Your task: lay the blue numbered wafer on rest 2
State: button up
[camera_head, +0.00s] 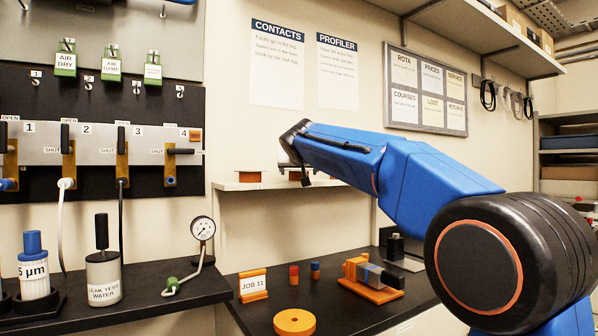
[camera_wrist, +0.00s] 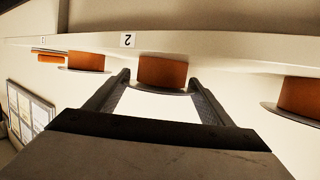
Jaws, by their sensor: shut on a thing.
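In the wrist view, which looks upside down, a label "2" (camera_wrist: 128,40) is on the front edge of a pale shelf. Just right of it is an orange rest (camera_wrist: 162,71). A thin disc (camera_wrist: 163,91) lies against this rest's outer face, its edge between my fingertips. My gripper (camera_wrist: 160,84) is shut on this disc. The disc looks grey here; no blue or number shows. In the head view my gripper (camera_head: 301,174) is by the wall shelf, mostly hidden under my wrist.
The shelf (camera_head: 232,186) carries another orange rest (camera_head: 250,177). Thin discs also lie on the neighbouring rests (camera_wrist: 86,60) (camera_wrist: 302,98). Below, the dark bench holds a JOB 11 sign (camera_head: 253,284), an orange ring (camera_head: 295,322) and an orange-based device (camera_head: 371,280).

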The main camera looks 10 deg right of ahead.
jog(key=shift+f, duration=0.15)
jog(key=o, duration=1.1)
jog(key=shift+s+r, duration=0.1)
jog(key=shift+r, duration=0.1)
jog(key=v, duration=1.1)
jog(key=shift+s+r, duration=0.15)
jog(key=shift+s, duration=0.2)
jog(key=shift+a, duration=0.1)
